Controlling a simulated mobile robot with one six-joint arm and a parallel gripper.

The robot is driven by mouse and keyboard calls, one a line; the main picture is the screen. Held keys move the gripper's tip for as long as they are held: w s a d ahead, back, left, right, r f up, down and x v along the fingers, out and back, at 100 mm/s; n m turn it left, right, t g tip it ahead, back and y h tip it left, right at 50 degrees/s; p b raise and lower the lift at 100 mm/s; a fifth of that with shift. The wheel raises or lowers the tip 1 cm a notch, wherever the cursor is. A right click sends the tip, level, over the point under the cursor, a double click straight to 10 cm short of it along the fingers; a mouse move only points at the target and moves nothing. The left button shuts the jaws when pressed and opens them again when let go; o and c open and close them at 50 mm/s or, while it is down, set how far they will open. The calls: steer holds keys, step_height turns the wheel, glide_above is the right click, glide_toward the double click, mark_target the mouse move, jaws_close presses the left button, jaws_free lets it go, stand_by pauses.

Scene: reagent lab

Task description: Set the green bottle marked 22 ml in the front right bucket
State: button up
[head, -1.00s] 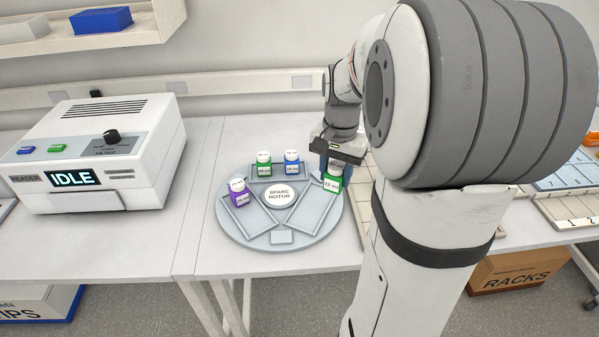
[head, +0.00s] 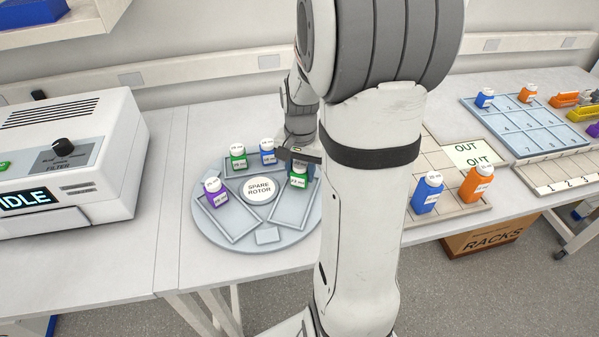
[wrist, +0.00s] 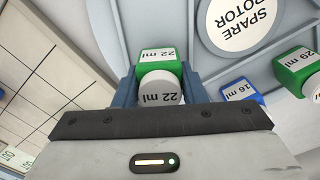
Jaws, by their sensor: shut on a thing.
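The green bottle marked 22 ml (head: 298,181) is upright in my gripper (head: 300,168), at the back end of the front right bucket (head: 290,207). My jaws are shut on it. In the wrist view its white cap and label (wrist: 158,54) show between the fingers (wrist: 160,85). I cannot tell whether its base touches the bucket floor. The rest of that bucket is bare. The bucket belongs to the grey spare rotor (head: 258,187). A purple bottle (head: 215,193) stands in the front left bucket. Another green bottle (head: 238,158) and a blue bottle (head: 267,152) stand at the back bucket.
A white reader (head: 70,165) stands left of the rotor. Right of my arm, a blue bottle (head: 427,195) and an orange bottle (head: 476,184) stand on a beige board. A blue numbered tray (head: 525,125) lies farther right. The table front is clear.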

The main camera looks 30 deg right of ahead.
steer(key=shift+f, duration=0.5)
steer(key=shift+f, duration=0.15)
steer(key=o, duration=1)
